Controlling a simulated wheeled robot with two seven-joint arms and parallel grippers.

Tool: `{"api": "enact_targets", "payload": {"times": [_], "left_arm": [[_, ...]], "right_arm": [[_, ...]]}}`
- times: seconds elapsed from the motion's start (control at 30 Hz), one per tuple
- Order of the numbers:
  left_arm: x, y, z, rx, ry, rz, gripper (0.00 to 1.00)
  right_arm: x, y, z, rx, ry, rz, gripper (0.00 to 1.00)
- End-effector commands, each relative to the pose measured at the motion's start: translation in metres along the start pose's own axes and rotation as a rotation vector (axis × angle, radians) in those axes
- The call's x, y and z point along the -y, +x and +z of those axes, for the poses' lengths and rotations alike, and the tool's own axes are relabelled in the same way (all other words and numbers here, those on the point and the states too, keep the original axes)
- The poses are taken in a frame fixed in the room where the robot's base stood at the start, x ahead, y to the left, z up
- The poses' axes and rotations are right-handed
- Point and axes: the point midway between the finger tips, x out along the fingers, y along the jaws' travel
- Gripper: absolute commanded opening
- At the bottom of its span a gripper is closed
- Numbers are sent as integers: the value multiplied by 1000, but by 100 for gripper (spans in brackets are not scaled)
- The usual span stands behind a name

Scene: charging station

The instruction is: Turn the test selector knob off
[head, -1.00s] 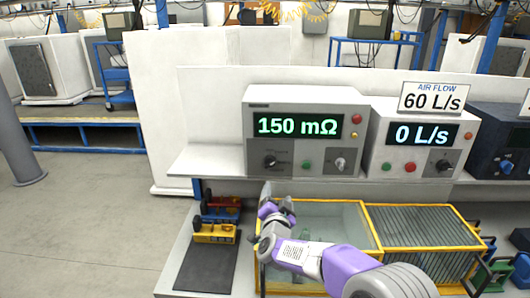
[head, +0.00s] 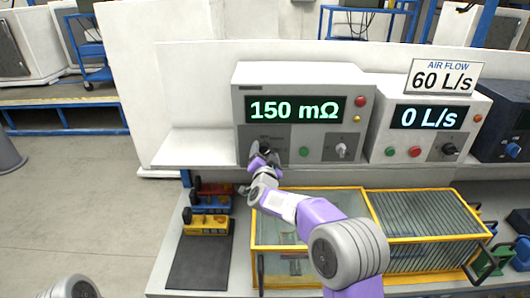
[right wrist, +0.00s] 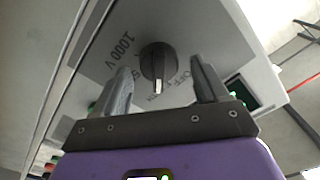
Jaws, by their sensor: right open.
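The test selector knob (right wrist: 157,61) is a round black knob with a pale pointer mark, on the grey panel of the tester (head: 305,75) that reads 150 mΩ. In the right wrist view, markings including 1000 V and OFF surround it, and the pale mark points toward the gripper's base. My right gripper (right wrist: 160,68) is open, with one finger on each side of the knob and visible gaps between. In the head view, my right gripper (head: 262,152) is at the panel's lower left and largely covers the knob. My left gripper is not in view.
The tester also has a green button (head: 303,152) and a pale knob (head: 341,150). An airflow unit (head: 430,118) reading 0 L/s stands to its right. Below are a yellow-framed glass tank (head: 256,222) and a dark mat (head: 200,262).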

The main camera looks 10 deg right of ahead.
Motion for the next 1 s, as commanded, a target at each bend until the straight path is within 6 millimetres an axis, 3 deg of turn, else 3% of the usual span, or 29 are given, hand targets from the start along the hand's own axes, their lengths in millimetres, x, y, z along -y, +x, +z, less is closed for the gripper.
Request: {"api": "enact_targets", "payload": {"times": [0.4, 0.77, 1.0], "left_arm": [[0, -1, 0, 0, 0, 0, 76], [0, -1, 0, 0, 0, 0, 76], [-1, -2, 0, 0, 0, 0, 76]], "right_arm": [[0, 8, 0, 0, 0, 0, 73], [0, 8, 0, 0, 0, 0, 20], [0, 7, 0, 0, -18, 0, 17]]}}
